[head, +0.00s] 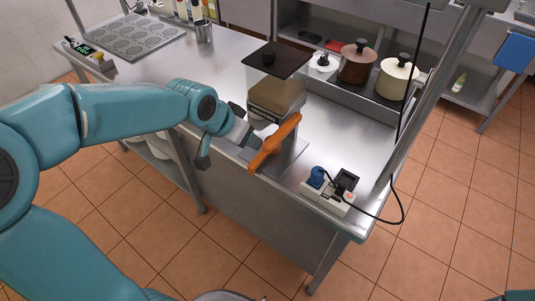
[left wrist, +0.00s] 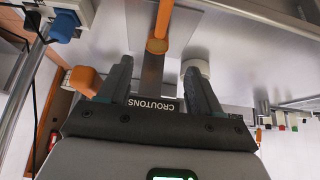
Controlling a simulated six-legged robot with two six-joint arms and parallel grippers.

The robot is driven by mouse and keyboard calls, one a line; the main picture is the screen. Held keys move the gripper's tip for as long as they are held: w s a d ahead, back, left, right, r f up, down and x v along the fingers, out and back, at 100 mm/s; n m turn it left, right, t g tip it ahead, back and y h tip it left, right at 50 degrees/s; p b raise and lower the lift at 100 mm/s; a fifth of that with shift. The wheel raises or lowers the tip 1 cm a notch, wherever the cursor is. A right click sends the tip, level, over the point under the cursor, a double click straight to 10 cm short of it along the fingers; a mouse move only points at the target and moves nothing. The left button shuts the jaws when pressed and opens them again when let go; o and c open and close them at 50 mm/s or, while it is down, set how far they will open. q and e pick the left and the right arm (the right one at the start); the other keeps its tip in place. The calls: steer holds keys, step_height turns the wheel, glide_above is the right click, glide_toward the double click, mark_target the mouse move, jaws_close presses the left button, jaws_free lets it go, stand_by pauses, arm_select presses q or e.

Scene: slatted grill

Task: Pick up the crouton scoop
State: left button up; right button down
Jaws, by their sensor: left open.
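A long orange piece, which I take to be the crouton scoop's handle (head: 275,145), slants in front of a clear bin (head: 275,93) with a dark lid in the head view. In the left wrist view an orange end (left wrist: 158,46) shows at top centre, beyond my fingertips. A second orange piece (left wrist: 85,80) lies outside the left finger; I cannot tell how the two connect. My left gripper (head: 238,130) is just left of the orange handle. Its fingers (left wrist: 160,75) are apart, with a grey strip and a CROUTONS label between them. My right gripper is out of view.
The bin stands near the steel counter's front edge. A power strip (head: 327,194) with a blue plug and black cable lies to its right. Pots (head: 357,62) stand on the shelf behind. A metal cup (head: 203,31) and round-welled tray (head: 135,36) are at back left.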

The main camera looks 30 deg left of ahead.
mark_target(259, 157)
arm_select(q)
steer(key=x, duration=1)
steer(key=shift+f, duration=0.15)
steer(key=shift+w+d+f, duration=0.1)
steer(key=shift+f, duration=0.25)
steer(key=b+x, duration=0.1)
steer(key=x, duration=0.4)
steer(key=shift+s+r, duration=0.15)
steer(key=shift+s, duration=0.1)
steer(key=shift+w, duration=0.15)
steer(key=c, duration=1.1)
jaws_close()
